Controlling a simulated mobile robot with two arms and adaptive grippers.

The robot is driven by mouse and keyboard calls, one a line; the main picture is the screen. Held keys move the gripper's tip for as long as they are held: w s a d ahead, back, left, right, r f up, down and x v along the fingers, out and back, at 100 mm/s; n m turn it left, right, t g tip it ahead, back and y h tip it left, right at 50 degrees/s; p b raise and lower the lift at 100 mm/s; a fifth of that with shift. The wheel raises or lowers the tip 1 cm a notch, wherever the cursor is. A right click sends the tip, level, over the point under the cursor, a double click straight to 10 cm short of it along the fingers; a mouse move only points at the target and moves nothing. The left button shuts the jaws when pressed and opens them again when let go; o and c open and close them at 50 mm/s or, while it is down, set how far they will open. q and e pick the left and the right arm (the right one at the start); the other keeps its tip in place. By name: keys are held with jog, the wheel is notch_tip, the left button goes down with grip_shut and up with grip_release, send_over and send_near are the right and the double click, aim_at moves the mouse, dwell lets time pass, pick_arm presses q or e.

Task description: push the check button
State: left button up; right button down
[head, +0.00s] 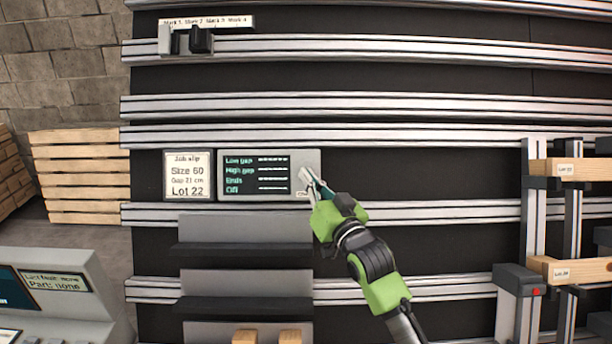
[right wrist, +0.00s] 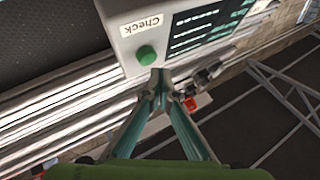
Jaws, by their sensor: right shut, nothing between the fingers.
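The check button (right wrist: 147,55) is a round green knob on a grey control box (head: 228,196), beside a white "Check" label (right wrist: 142,25) in the right wrist view. In the head view my fingers hide the button. My right gripper (head: 309,178) is shut and empty, its tips at the right end of the box. In the right wrist view its closed fingertips (right wrist: 161,76) are beside the button and overlap the box edge. I cannot tell whether they touch the box. My left gripper is not in view.
The box's dark screen (head: 255,175) lists several lines. A job slip (head: 188,175) hangs left of it. Grey shelves (head: 245,230) sit below. Metal rails (head: 400,105) cross the black wall. A clamp frame with wooden pieces (head: 568,170) stands at right, a console (head: 60,270) at lower left.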

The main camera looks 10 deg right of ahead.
jog(key=shift+w+f, duration=0.1)
jog(key=shift+w, duration=0.05)
jog(key=shift+w+f, duration=0.1)
jog(key=shift+w, duration=0.15)
jog(key=shift+w+d+f+b, duration=0.15)
jog(key=shift+w+f+b, duration=0.1)
jog(key=shift+w+b, duration=0.15)
dwell(0.8)
dwell(0.3)
jog(key=shift+s+r+p, duration=0.4)
jog(key=shift+s+p, duration=0.4)
jog(key=shift+p, duration=0.1)
